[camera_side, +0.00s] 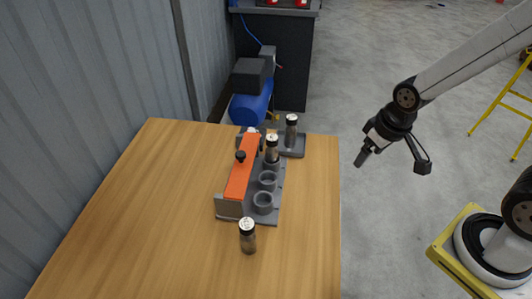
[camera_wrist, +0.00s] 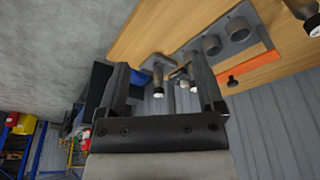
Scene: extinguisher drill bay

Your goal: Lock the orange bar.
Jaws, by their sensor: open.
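The orange bar (camera_side: 242,168) lies lengthwise on the left side of a grey rack (camera_side: 275,205) on the table. A black knob (camera_side: 240,156) stands up from the bar. The bar's near end meets a grey block (camera_side: 229,207); I cannot tell whether it is latched. In the wrist view the bar (camera_wrist: 247,70) and knob (camera_wrist: 232,81) show at the right, beyond my fingers. My gripper (camera_side: 393,163) is open and empty, off the table's right edge and well apart from the bar. Its two fingers (camera_wrist: 163,92) frame the wrist view.
A dark cylinder with a white top (camera_side: 272,150) stands in the rack's far cup; two nearer cups (camera_side: 263,201) are empty. Another cylinder (camera_side: 291,132) stands on a grey tray (camera_side: 297,151) behind, and one (camera_side: 247,236) on the table in front. The table's left side is clear.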

